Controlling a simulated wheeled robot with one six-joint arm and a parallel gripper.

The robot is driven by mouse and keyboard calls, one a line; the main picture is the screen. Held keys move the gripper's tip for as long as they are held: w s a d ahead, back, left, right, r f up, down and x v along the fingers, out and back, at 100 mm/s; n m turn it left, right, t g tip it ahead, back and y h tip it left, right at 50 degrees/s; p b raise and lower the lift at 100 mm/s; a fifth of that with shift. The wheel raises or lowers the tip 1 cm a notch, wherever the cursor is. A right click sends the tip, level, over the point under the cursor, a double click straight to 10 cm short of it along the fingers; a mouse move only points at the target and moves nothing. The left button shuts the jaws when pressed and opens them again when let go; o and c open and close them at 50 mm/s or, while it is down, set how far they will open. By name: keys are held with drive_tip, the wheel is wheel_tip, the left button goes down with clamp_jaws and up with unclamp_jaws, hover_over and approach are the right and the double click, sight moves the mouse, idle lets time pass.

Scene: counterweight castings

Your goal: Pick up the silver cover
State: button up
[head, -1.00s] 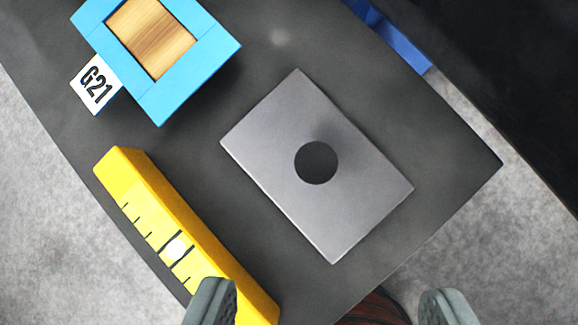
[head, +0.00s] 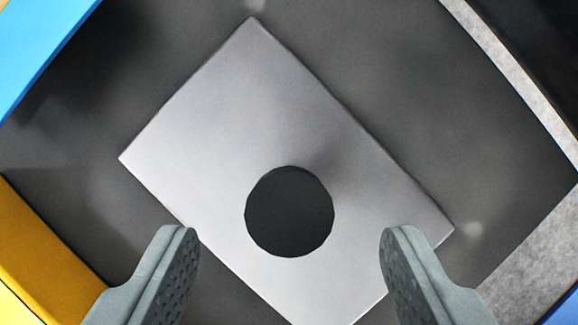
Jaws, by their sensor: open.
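The silver cover (head: 230,120) is a flat grey rectangular plate lying on a dark table, turned diagonally in the view. A round black spot (head: 289,211), a knob or a hole, I cannot tell which, is on the plate between my fingers in the picture. My gripper (head: 290,255) is open and empty, its two grey fingers on either side of the black spot. The right fingertip overlaps the plate's right part in view; the left fingertip is near its lower left edge. The plate's lowest corner is cut off by the frame.
The dark table (head: 400,90) is bare around the plate. A yellow block (head: 40,260) is at the lower left, near my left finger. A blue frame (head: 35,45) is at the upper left. The table edge and grey floor (head: 540,260) are at the right.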

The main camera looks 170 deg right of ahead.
sight(289, 216)
drive_tip(key=shift+x, duration=2.6)
drive_tip(key=shift+s, duration=0.15)
drive_tip(key=c, duration=0.9)
drive_tip(key=shift+c, duration=0.8)
drive_tip(key=shift+r, duration=0.15)
